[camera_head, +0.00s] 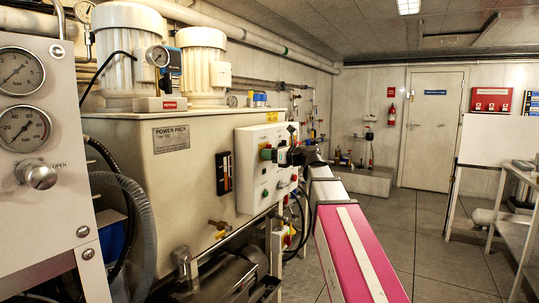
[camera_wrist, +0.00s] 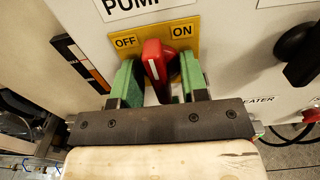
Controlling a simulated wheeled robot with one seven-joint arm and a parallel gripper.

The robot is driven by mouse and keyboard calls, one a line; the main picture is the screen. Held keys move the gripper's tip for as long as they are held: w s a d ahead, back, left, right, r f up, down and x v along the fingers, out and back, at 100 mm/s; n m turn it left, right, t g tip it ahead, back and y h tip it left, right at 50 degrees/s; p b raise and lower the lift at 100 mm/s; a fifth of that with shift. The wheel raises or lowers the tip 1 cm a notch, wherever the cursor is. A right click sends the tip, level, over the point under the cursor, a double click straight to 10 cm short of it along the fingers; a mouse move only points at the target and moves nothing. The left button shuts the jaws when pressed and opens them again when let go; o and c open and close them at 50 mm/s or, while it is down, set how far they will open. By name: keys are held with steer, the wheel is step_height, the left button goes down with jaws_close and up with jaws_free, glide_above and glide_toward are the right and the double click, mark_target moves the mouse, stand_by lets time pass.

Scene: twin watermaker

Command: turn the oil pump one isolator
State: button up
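In the wrist view a red isolator handle (camera_wrist: 157,62) with a white line sits on a yellow plate (camera_wrist: 150,34) marked OFF at left and ON at right. A white label above is cut off and reads "PUMP". The handle stands between those two words, leaning slightly. My gripper (camera_wrist: 160,75) has its green fingers on either side of the handle, with a visible gap at the right finger. I cannot tell whether the left finger touches it. In the head view my gripper (camera_head: 272,154) is at the control panel (camera_head: 251,178) and hides the isolator.
A black knob (camera_wrist: 301,55) is at the right in the wrist view, near a partly hidden "HEATER" label. The power pack tank (camera_head: 180,185) stands left of the panel, with a gauge board (camera_head: 35,175) nearer. The floor (camera_head: 425,235) at right is clear.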

steer(key=v, duration=1)
steer(key=shift+s+d, duration=0.25)
steer(key=shift+d, duration=0.1)
steer(key=s+f+n+g+h, duration=0.2)
steer(key=f+n+h, duration=0.3)
steer(key=f, duration=1.1)
steer(key=s+f+n+g+h, duration=0.1)
steer(key=f+n+g+h, duration=0.35)
steer(key=f, duration=1.05)
steer(key=s+d+f+n+g+h, duration=0.1)
steer(key=s+d+f+n+h, duration=0.1)
steer(key=s+f+n, duration=0.5)
steer(key=s+d+f+n+g+h, duration=0.2)
steer(key=s+f+n, duration=0.5)
steer(key=f, duration=0.9)
steer(key=shift+d+f+n+h, duration=0.2)
steer(key=shift+d+n+h, duration=0.55)
steer(key=shift+d, duration=0.1)
